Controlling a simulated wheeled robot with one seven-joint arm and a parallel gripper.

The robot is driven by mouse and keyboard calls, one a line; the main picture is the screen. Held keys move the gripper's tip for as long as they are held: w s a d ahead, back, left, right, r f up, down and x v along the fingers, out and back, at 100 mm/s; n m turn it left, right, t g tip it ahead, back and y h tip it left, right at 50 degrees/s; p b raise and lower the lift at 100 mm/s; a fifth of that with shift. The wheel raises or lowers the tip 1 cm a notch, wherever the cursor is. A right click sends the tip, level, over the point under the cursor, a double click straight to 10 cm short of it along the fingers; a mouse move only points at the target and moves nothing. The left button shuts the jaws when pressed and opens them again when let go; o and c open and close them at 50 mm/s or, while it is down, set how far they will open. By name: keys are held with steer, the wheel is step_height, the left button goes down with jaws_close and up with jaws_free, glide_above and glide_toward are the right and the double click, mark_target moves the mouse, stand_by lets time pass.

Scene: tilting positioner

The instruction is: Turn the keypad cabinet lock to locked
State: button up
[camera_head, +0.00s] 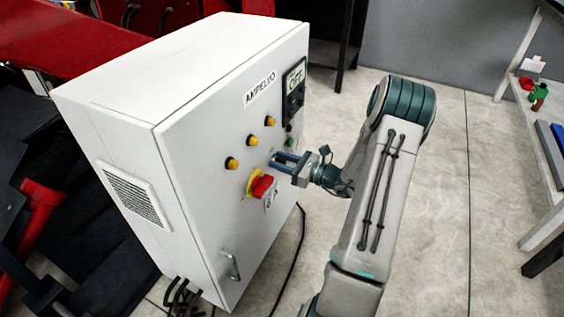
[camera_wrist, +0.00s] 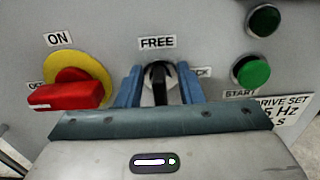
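The lock is a round black switch (camera_wrist: 160,80) with an upright handle on the cabinet front, below a FREE label (camera_wrist: 157,42). The handle points up toward FREE. A second label (camera_wrist: 203,72), partly hidden by my right finger, shows only "CK" to the right of the switch. My gripper (camera_wrist: 160,88) has its two blue fingers on either side of the handle, with gaps visible, so it is open around it. In the head view my gripper (camera_head: 284,161) reaches the cabinet (camera_head: 195,150) front from the right, and the lock is hidden behind the fingers.
A red rotary switch on a yellow disc (camera_wrist: 78,88) sits close to the left of my fingers. A green START button (camera_wrist: 251,71) and a dark green button (camera_wrist: 263,20) are on the right.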

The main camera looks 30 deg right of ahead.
jaws_close()
steer(key=shift+r+m+p, duration=0.1)
steer(key=shift+m+p, duration=0.2)
steer(key=shift+p, duration=0.2)
steer(key=m+p, duration=0.2)
steer(key=p, duration=0.1)
steer(key=shift+w+d+r+m+p, duration=0.1)
steer(key=shift+d+r+m+p, duration=0.05)
steer(key=shift+m+p, duration=0.15)
steer(key=m+p, duration=0.3)
steer(key=shift+w+d+m+p, duration=0.1)
steer(key=shift+m+p, duration=0.2)
steer(key=shift+p, duration=0.05)
steer(key=m+p, duration=0.2)
steer(key=m, duration=0.1)
steer(key=m+p, duration=0.2)
steer(key=shift+w+d+f, duration=0.1)
steer(key=shift+d+f, duration=0.05)
steer(key=shift+f, duration=0.2)
steer(key=m, duration=0.2)
steer(key=m+p, duration=0.1)
steer(key=m, duration=0.1)
steer(key=m+p, duration=0.1)
steer(key=m, duration=0.1)
steer(key=shift+w+f, duration=0.1)
steer(key=shift+f, duration=0.3)
steer(key=shift+d, duration=0.1)
